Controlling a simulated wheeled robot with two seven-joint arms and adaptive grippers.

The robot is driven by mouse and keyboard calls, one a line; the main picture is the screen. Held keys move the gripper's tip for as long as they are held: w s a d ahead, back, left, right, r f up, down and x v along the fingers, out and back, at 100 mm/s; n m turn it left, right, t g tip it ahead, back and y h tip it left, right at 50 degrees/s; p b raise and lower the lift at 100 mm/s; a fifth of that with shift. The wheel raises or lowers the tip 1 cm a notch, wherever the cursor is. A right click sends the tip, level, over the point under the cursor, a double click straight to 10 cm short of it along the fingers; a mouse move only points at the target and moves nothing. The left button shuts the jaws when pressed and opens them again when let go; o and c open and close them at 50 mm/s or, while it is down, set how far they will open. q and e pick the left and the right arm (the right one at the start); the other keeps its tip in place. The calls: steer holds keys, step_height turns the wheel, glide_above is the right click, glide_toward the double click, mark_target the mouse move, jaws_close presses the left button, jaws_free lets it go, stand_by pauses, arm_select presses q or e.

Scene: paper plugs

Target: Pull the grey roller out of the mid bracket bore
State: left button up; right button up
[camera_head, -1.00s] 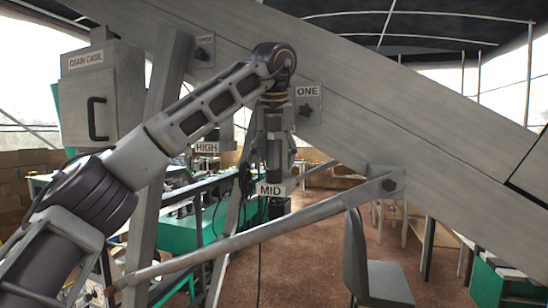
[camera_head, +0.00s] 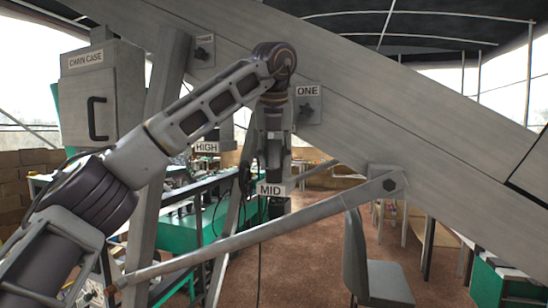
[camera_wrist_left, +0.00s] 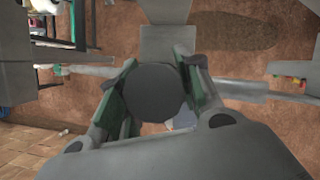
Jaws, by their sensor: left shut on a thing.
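My left gripper (camera_head: 274,158) points straight down above the bracket with the MID label (camera_head: 271,190). It is shut on the grey roller, whose dark round end (camera_wrist_left: 151,92) fills the space between the two fingers in the left wrist view. In the head view the fingers largely cover the roller. I cannot tell how much of it sits inside the mid bore. A dark part of the bracket (camera_head: 277,207) shows below the label. My right gripper is not in view.
A big sloping grey beam (camera_head: 400,125) runs behind my arm, with a plate labelled ONE (camera_head: 308,103). A thin diagonal strut (camera_head: 300,220) crosses below the bracket. A HIGH label (camera_head: 206,147) and a chain case (camera_head: 100,95) are to the left.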

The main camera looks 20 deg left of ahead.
arm_select(q)
steer(key=shift+r, duration=2.45)
stand_by(2.0)
steer(key=shift+r, duration=1.25)
